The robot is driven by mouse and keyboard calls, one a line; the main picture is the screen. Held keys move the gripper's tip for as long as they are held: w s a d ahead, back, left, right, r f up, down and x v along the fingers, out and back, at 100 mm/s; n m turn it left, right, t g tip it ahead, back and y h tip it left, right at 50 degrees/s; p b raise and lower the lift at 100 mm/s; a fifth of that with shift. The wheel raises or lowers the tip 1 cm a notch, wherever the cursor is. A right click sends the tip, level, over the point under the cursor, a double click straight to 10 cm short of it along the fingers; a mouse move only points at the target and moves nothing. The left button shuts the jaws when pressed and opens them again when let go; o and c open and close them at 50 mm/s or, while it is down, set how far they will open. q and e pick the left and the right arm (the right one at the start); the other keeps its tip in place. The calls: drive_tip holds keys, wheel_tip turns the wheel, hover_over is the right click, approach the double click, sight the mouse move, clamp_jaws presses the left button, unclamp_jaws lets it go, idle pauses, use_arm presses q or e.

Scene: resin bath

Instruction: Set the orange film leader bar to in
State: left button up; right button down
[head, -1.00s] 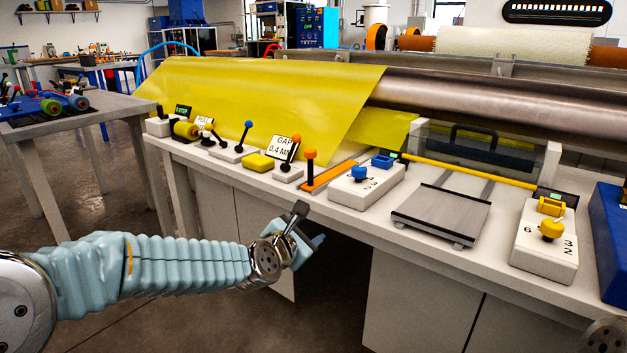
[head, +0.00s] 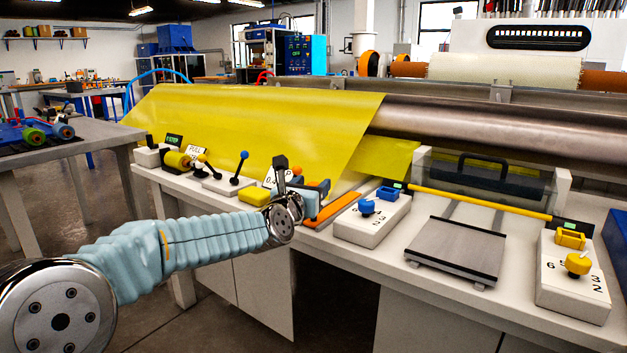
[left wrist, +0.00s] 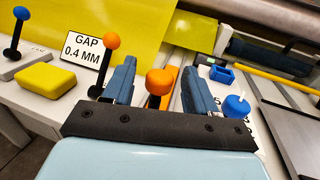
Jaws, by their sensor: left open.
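The orange film leader bar (head: 335,209) is a flat orange strip on the bench, right of the yellow film's lower edge. In the left wrist view its orange knob (left wrist: 160,80) stands upright between the two blue-grey fingers. My left gripper (head: 302,184) is open at the bar's near end and hides the knob in the head view. In the left wrist view there is a gap between the knob and each finger (left wrist: 160,70), and the knob's foot is hidden by the gripper body. My right gripper is not in view.
Just left of the fingers stands the gap lever with an orange ball (left wrist: 112,41). A yellow block (head: 254,198) and a blue-ball lever (head: 243,156) are further left. A white box with a blue knob (head: 366,207) is close on the right. Yellow film (head: 260,125) hangs behind.

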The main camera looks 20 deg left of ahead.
use_arm(q)
drive_tip(key=shift+w+d, duration=0.1)
drive_tip(key=shift+w, duration=0.7)
clamp_jaws()
